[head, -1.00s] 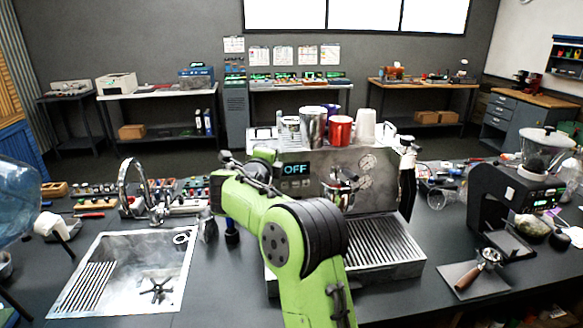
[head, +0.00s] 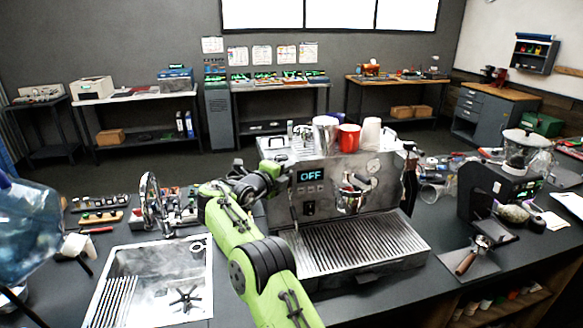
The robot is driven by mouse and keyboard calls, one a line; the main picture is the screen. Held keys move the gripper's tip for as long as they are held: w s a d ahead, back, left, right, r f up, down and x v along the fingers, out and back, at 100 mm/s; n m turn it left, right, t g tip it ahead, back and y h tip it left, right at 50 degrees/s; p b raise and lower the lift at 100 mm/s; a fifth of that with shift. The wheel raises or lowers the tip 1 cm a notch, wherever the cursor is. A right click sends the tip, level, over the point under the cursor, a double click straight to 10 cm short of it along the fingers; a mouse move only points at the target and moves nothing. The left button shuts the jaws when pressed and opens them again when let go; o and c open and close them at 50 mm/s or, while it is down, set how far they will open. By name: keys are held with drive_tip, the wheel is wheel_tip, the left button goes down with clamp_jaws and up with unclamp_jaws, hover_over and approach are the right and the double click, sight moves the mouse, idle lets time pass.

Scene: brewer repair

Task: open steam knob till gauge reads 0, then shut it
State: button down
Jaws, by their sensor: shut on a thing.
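The espresso machine (head: 345,215) stands on the dark counter, its display (head: 311,175) reading OFF. A small round gauge (head: 373,166) is on the upper right of its front panel; its needle is too small to read. My gripper (head: 277,172) is at the machine's upper left front corner, beside the display, seen small and partly behind my own wrist. It is shut on what appears to be the steam knob, which the fingers hide. How far the knob is turned cannot be told.
Cups (head: 348,137) stand on top of the machine. A sink (head: 150,285) with a tap (head: 153,205) lies to the left, and a large water bottle (head: 25,235) at the far left. A grinder (head: 500,190) and a portafilter (head: 470,258) are at right.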

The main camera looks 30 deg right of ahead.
drive_tip(key=shift+r, duration=0.3)
drive_tip(key=c, duration=1.4)
unclamp_jaws()
drive_tip(key=shift+o, duration=1.2)
drive_tip(key=shift+w+f, duration=0.1)
drive_tip(key=shift+w, duration=0.05)
drive_tip(key=shift+w+f, duration=0.1)
drive_tip(key=shift+f, duration=0.05)
drive_tip(key=b+v, duration=0.6)
drive_tip(key=v, duration=0.9)
drive_tip(key=shift+s+a, duration=0.25)
drive_tip(key=shift+a, duration=0.05)
